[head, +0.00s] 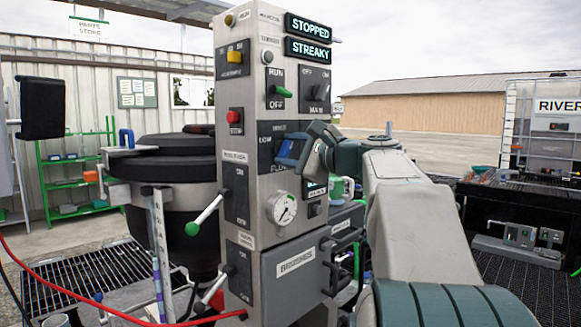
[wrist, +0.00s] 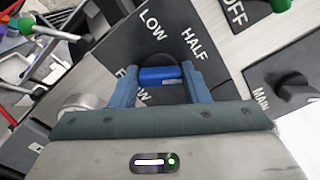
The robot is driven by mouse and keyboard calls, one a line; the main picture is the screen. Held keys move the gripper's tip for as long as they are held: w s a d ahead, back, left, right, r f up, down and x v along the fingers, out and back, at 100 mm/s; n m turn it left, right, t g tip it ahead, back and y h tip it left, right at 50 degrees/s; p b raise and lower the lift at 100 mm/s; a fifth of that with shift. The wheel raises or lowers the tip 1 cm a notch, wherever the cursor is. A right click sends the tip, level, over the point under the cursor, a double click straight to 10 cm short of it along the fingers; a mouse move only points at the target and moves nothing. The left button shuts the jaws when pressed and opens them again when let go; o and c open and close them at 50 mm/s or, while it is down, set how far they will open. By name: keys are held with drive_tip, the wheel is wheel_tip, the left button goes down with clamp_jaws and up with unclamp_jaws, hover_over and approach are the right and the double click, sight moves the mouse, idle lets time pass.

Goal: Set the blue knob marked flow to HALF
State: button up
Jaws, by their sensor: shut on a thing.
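The blue flow knob (wrist: 160,76) sits between the two blue fingers of my gripper (head: 288,151) in the wrist view. The fingers are shut on it from both sides. Its dark round base shows behind it. The dark label plate (wrist: 150,38) carries the words LOW and HALF above the knob, with FLOW partly covered by the left finger. I cannot tell which mark the knob points at. In the head view my gripper covers the knob on the front of the grey panel (head: 262,215).
Displays (head: 308,38) read STOPPED and STREAKY. A green-tipped RUN/OFF lever (head: 281,92) and a dark MAIN knob (head: 321,92) sit above my gripper; the MAIN knob also shows in the wrist view (wrist: 294,87). A gauge (head: 283,209) and a green-ended lever (head: 206,215) are below.

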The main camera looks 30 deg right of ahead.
drive_tip(key=n+b, duration=0.3)
drive_tip(key=shift+f+n, duration=0.3)
drive_tip(key=shift+r+n+b, duration=0.15)
drive_tip(key=shift+n+b, duration=0.85)
drive_tip(key=shift+n, duration=0.2)
drive_tip(key=o, duration=1)
drive_tip(key=shift+s+r, duration=0.1)
drive_tip(key=b+v, duration=0.1)
drive_tip(key=v, duration=1.2)
drive_tip(key=shift+s+d, duration=0.1)
drive_tip(key=shift+s, duration=0.25)
